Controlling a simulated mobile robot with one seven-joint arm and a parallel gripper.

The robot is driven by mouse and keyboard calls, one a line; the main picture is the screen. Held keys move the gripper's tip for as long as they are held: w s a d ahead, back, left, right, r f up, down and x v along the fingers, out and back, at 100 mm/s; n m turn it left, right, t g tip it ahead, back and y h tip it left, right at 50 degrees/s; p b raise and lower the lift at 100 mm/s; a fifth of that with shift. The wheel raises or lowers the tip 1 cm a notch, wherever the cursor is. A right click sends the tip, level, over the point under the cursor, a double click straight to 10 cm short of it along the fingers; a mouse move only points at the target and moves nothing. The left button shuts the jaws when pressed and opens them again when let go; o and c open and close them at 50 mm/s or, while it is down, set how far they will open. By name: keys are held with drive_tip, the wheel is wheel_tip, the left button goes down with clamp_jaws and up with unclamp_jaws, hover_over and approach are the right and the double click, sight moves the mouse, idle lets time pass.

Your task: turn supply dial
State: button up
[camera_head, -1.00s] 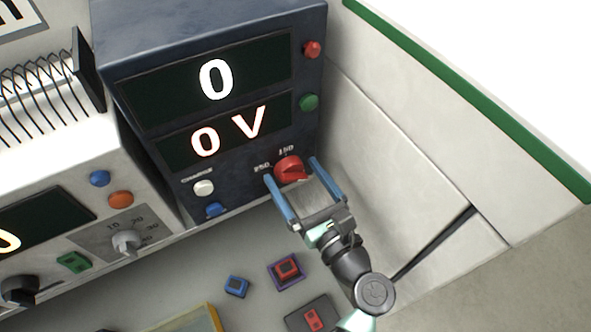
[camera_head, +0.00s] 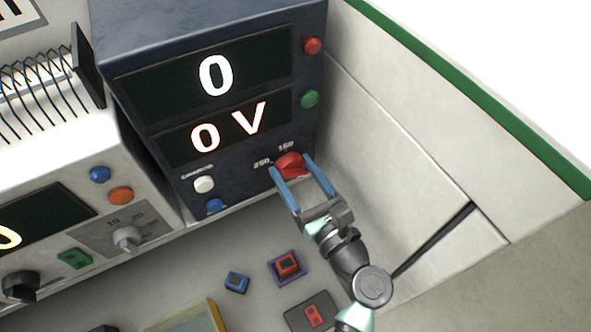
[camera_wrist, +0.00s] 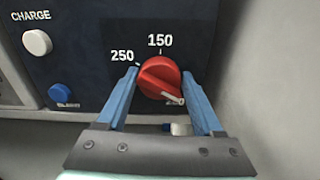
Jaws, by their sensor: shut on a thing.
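The red supply dial (camera_head: 290,164) is on the lower right of the dark supply unit's front. In the wrist view the dial (camera_wrist: 158,76) has its white pointer toward the lower right, at a partly covered label. Labels 250 and 150 show at its upper left and top. My gripper (camera_head: 291,168) has its two blue fingers on either side of the dial, shut on it. In the wrist view the gripper (camera_wrist: 160,80) spans the dial, with the right finger over part of the lower right label. The supply display (camera_head: 228,132) reads 0 V.
A white charge button (camera_head: 204,185) and a blue button (camera_head: 215,206) sit left of the dial. Red (camera_head: 313,46) and green (camera_head: 309,99) buttons are above it. A pale wall (camera_head: 400,130) stands close on the right. Small blocks lie on the bench below.

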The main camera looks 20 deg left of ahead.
drive_tip(key=shift+n, duration=0.3)
drive_tip(key=n+b, duration=0.1)
drive_tip(key=n, duration=0.1)
drive_tip(key=n+b, duration=0.2)
drive_tip(key=shift+s+a+f+n, duration=0.1)
drive_tip(key=shift+f+n, duration=0.1)
drive_tip(key=shift+n, duration=0.1)
drive_tip(key=n+b, duration=0.3)
drive_tip(key=n, duration=0.2)
drive_tip(key=shift+s+b, duration=0.1)
drive_tip(key=shift+b, duration=0.2)
drive_tip(key=shift+n, duration=0.4)
drive_tip(key=o, duration=1.4)
drive_tip(key=shift+c, duration=0.2)
